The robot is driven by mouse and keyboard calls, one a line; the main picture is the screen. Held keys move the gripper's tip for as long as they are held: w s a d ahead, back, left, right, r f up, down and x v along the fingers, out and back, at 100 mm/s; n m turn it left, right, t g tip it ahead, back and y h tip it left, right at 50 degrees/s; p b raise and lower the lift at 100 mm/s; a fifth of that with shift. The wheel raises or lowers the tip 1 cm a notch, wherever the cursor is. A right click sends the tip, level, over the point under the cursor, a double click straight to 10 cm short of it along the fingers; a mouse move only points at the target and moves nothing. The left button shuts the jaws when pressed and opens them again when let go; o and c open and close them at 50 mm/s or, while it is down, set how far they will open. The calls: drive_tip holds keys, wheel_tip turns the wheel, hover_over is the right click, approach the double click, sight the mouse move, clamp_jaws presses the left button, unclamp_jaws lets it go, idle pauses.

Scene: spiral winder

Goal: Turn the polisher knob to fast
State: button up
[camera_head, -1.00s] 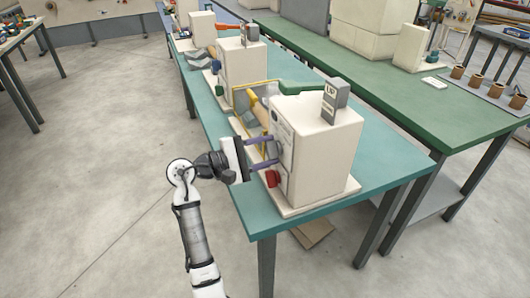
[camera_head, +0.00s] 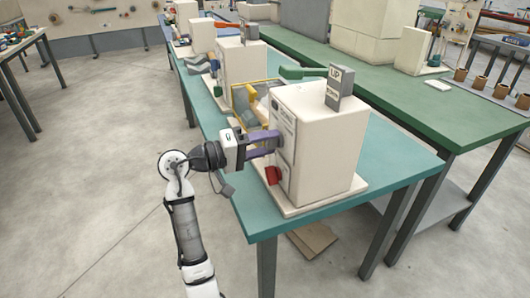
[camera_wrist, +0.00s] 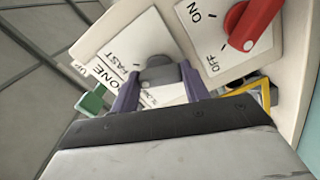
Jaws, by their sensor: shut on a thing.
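The polisher (camera_head: 330,150) is a cream box on the near end of the teal table. In the wrist view its tilted front panel carries a grey knob (camera_wrist: 158,72) on a white plate. FAST is printed to the knob's left, with a smaller, partly hidden label below. My gripper (camera_head: 270,145), with purple fingers, reaches the panel from the left. In the wrist view my gripper (camera_wrist: 158,85) is shut on the grey knob, one finger on each side. The knob's exact pointing is hard to read.
A red switch (camera_wrist: 250,25) marked ON and OFF sits beside the knob; it also shows low on the front in the head view (camera_head: 273,176). More machines (camera_head: 240,62) stand farther along the teal table (camera_head: 400,165). The floor left of it is clear.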

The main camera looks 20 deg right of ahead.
drive_tip(key=shift+f+m+b, duration=0.15)
drive_tip(key=shift+m+b, duration=1.4)
drive_tip(key=shift+m, duration=0.25)
drive_tip(key=o, duration=1)
drive_tip(key=a, duration=0.4)
drive_tip(key=a+b, duration=0.1)
drive_tip(key=a, duration=0.8)
drive_tip(key=shift+s+a+b, duration=0.25)
drive_tip(key=shift+a+b, duration=0.15)
